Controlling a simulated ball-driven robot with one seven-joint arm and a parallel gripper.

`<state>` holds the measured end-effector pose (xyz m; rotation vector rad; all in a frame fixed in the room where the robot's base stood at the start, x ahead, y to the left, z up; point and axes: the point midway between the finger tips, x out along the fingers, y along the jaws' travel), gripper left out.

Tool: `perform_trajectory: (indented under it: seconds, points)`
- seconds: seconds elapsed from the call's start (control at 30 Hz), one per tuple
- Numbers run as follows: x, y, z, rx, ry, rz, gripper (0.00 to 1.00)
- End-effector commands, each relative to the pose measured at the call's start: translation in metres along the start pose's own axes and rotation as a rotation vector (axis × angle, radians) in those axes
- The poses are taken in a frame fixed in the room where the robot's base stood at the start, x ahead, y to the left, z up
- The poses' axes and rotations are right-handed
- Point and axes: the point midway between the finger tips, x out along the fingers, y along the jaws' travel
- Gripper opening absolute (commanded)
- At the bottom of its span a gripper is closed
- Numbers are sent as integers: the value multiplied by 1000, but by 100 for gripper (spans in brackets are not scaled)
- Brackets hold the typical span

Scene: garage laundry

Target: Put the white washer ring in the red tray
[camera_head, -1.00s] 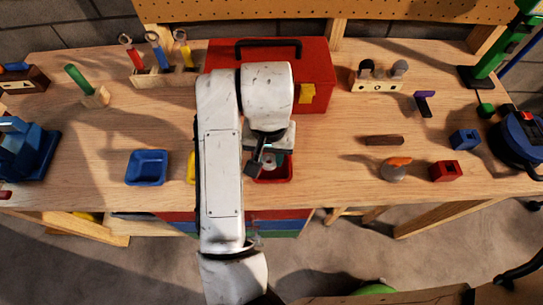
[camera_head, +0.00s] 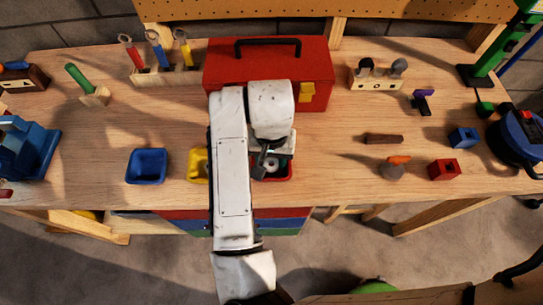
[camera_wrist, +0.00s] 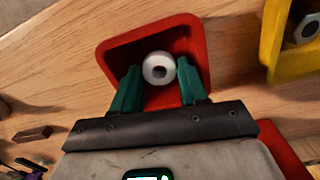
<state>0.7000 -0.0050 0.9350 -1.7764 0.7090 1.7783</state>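The white washer ring (camera_wrist: 158,68) sits between the two green fingertips of my gripper (camera_wrist: 159,76) in the wrist view, with a fingertip close against each side. My gripper looks shut on it. The red tray (camera_wrist: 112,58) lies around and beneath the ring and fingertips. In the head view the ring (camera_head: 271,166) shows within the outline of the red tray (camera_head: 289,172), partly behind my gripper (camera_head: 264,162). Whether the ring touches the tray floor cannot be told.
A yellow tray (camera_head: 198,166), partly behind my arm, holds a nut (camera_wrist: 308,27). A blue tray (camera_head: 147,167) stands further left. A red toolbox (camera_head: 318,70) is behind.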

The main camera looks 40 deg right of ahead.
Motion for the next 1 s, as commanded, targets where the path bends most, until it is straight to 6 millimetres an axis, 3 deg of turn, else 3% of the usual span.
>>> perform_trajectory:
  seconds: [0.37,0.47,0.8,1.0]
  points:
    - [-7,0,0,1,1,-1,45]
    - [-21,0,-1,2,3,-2,45]
    - [-93,-1,0,4,-1,-6,45]
    - [-116,-1,0,2,0,-3,45]
